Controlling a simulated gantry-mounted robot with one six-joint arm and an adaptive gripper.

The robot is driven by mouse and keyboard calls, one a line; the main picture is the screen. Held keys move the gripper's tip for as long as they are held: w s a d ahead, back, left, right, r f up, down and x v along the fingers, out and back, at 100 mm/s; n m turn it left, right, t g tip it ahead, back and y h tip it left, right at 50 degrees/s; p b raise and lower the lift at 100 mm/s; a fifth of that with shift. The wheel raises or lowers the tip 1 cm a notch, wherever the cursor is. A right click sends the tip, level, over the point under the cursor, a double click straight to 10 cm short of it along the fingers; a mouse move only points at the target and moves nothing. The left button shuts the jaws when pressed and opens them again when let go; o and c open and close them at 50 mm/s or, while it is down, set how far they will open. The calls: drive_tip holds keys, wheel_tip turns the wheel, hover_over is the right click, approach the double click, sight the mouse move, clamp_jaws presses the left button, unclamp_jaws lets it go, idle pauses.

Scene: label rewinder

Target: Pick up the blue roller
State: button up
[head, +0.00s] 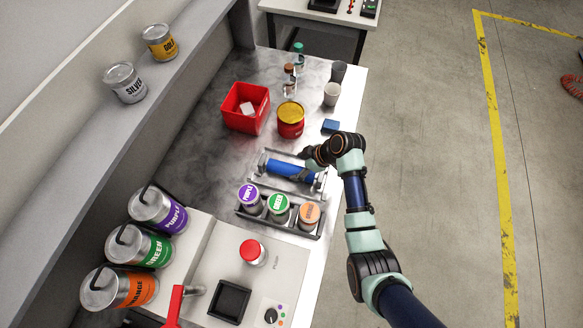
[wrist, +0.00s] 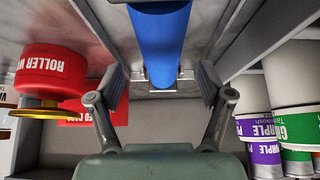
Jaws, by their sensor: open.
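The blue roller (head: 281,168) lies in a grey metal cradle (head: 259,184) on the worktable in the head view. In the wrist view the blue roller (wrist: 162,45) runs down from the top edge, in line with the gap between my fingers. My gripper (head: 303,166) is over the right part of the roller and hides some of it. In the wrist view my gripper (wrist: 161,82) is open and empty, one finger towards each side of the roller. I cannot tell the exact distance to it.
A rack (head: 294,229) with purple, green and orange cans stands close in front of the cradle. Behind it are a red and yellow can (head: 291,124), a blue block (head: 330,126) and a red bin (head: 237,118). A red button (head: 252,251) is at the front.

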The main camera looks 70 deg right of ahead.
sight(294, 168)
drive_tip(key=x, duration=0.5)
drive_tip(key=shift+a, duration=0.1)
clamp_jaws()
